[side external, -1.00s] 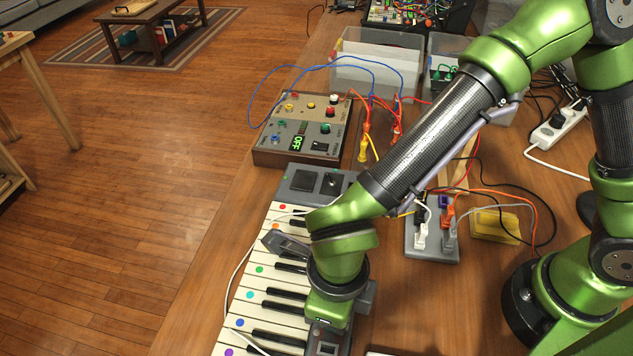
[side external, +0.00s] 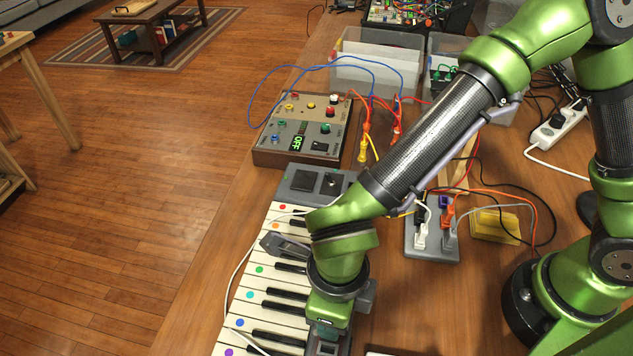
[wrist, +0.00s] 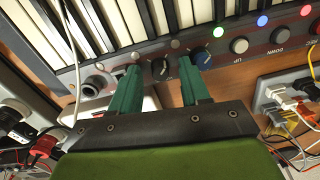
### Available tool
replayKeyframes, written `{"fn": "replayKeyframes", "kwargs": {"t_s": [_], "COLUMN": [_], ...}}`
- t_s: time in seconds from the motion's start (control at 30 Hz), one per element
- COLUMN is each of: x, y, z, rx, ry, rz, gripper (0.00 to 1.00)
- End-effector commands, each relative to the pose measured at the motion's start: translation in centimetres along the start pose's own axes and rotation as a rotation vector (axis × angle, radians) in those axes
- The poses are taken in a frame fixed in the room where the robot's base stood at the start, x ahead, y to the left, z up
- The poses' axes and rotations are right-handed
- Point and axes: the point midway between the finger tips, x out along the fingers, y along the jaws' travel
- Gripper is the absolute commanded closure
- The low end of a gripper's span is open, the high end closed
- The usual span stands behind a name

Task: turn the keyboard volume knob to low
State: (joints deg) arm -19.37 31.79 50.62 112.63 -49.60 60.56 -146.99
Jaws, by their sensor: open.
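The keyboard (side external: 262,290), with white and black keys and coloured dots, lies along the table's left edge. In the wrist view its control panel (wrist: 262,42) runs across the middle. A dark round knob (wrist: 160,68) with a light mark sits between the two green fingertips of my gripper (wrist: 159,67). The jaws are open, with a gap visible on both sides of this knob. A blue knob (wrist: 203,58) is close beside the right fingertip. I cannot read which knob is marked volume. In the side view the fingers are hidden or cut off at the bottom edge.
Grey push buttons (wrist: 239,45) sit right of the blue knob. A white cable (wrist: 72,50) crosses the keys. A control box reading OFF (side external: 303,127) and clear bins (side external: 376,65) stand behind the keyboard. A power strip (side external: 432,250) with plugs lies to the right.

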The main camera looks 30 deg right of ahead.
Motion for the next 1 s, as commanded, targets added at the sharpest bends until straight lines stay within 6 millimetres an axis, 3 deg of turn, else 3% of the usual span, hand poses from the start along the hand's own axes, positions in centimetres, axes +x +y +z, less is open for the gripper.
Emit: {"fn": "replayKeyframes", "kwargs": {"t_s": [0.13,0.27,0.7,1.0], "x": [-0.5,-2.2,-12.6,-16.5], "y": [0.0,0.0,0.0,0.0], "z": [0.1,0.1,0.1,0.0], "rx": [0.001,0.003,0.004,0.000], "ry": [-0.002,-0.005,-0.005,-0.001], "rz": [0.000,0.000,0.000,0.000], "gripper": [0.54,0.54,0.54,0.54]}}
